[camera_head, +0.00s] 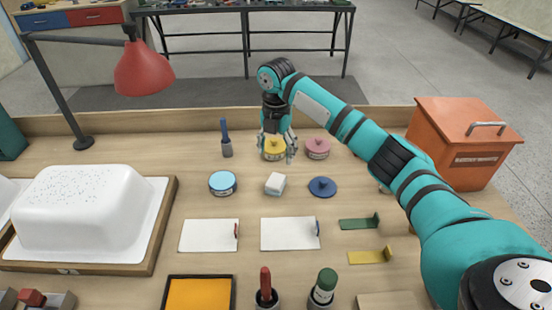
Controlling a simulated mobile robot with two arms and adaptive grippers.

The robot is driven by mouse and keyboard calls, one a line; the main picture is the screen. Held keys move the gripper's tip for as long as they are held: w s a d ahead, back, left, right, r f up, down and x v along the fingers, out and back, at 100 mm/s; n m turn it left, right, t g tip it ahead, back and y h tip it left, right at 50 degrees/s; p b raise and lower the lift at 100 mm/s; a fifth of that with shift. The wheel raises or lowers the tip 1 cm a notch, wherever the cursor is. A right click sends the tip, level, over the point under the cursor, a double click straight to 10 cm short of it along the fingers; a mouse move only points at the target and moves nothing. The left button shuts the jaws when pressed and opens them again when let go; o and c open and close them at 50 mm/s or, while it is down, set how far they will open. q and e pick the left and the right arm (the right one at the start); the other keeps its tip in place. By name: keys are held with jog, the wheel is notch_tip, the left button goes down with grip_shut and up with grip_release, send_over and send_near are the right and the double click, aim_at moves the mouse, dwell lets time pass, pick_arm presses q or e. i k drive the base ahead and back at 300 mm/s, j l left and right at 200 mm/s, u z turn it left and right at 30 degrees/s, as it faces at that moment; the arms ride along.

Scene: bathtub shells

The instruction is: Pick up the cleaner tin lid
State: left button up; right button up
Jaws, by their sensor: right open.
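A yellow tin (273,154) with a yellow top stands at the back middle of the bench. A pink tin (317,148) with a knobbed top stands just right of it. A dark blue round disc with a knob (322,187), like a lid, lies nearer, and a light blue round tin (222,183) stands to the left. I cannot tell from labels which one is the cleaner tin. My right gripper (277,150) is open, pointing down over the yellow tin, its fingers partly hiding it. I cannot tell whether they touch it. My left gripper is not in view.
A red lamp (144,68) and a white tub shell (80,213) stand left. An orange toolbox (462,145) stands right. Upright-handled tools stand at the front and behind the light blue tin.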

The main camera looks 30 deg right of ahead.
aim_at(322, 187)
jog(key=z, duration=1.25)
jog(key=k+l, duration=0.4)
